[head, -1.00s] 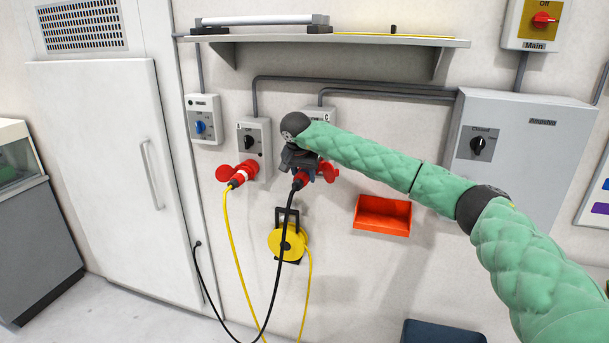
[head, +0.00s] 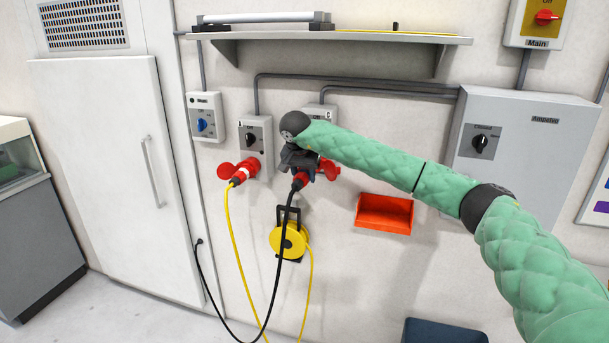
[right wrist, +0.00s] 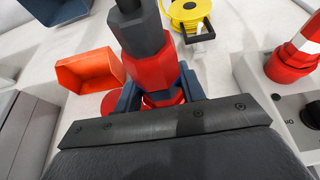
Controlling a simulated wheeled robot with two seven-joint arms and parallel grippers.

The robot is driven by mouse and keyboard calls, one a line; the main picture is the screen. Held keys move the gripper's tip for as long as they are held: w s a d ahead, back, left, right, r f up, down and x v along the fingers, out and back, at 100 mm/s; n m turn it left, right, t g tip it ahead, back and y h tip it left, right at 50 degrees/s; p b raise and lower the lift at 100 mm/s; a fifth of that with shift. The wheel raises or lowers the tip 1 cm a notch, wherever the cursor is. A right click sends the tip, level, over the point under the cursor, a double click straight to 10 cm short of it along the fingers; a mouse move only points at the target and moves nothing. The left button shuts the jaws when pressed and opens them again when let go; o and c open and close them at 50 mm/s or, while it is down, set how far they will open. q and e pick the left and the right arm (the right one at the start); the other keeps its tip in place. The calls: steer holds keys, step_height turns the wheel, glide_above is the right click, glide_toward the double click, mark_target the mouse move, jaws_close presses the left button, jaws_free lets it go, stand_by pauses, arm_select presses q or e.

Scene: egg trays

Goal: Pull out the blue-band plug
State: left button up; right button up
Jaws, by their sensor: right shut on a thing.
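My right gripper (head: 306,168) is at the right-hand wall socket. It is shut on a red plug (head: 300,181) with a black cable. In the right wrist view the red plug body (right wrist: 150,72) and its dark grey cable end stand between the gripper's two fingers (right wrist: 160,92). Another red plug (head: 240,176), with a white band and yellow cable, is in the left socket. My left gripper is not in view.
A yellow cable reel (head: 288,243) hangs below the sockets, with the black cable passing in front. An orange bin (head: 384,214) is on the wall to the right. A shelf (head: 350,39) runs above. A grey cabinet (head: 520,150) stands at the right.

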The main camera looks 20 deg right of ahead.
mark_target(298, 180)
steer(key=shift+s+a+b, duration=0.2)
steer(key=shift+s+a, duration=0.55)
steer(key=shift+s, duration=0.35)
steer(key=shift+s+a+b, duration=0.2)
steer(key=shift+s+a, duration=0.55)
steer(key=shift+s, duration=0.35)
